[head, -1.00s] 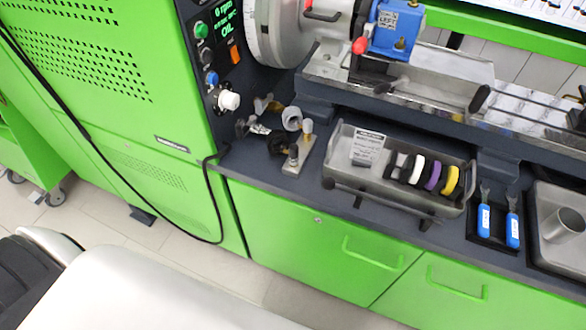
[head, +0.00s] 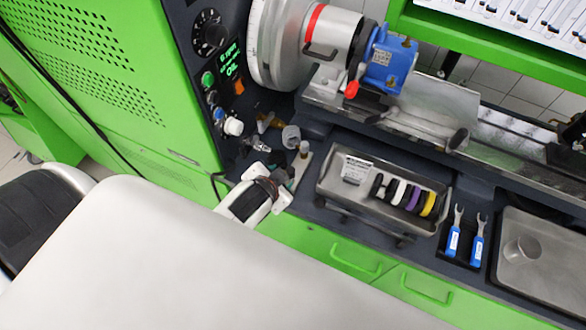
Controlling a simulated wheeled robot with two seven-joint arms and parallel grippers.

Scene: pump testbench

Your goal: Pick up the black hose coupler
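A gripper (head: 277,182), apparently my left, reaches up from the lower left to the fittings at the bench's front left corner. It is white with dark parts. Its fingertips overlap the near fittings, and I cannot tell whether they are open or shut or touch anything. The black hose coupler (head: 278,160) seems to be the dark shape just beyond the fingertips, mostly hidden by the gripper. A grey ring-shaped fitting (head: 291,137) and a brass-coloured fitting (head: 266,121) stand behind it. My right gripper is not in view.
A metal tray (head: 330,187) with black, white, purple and yellow rings is right of the fittings. Two blue-handled wrenches (head: 453,242) and another tray (head: 555,265) lie farther right. The green cabinet (head: 110,70) with knobs rises at the left. The lathe-like machine (head: 280,50) stands behind.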

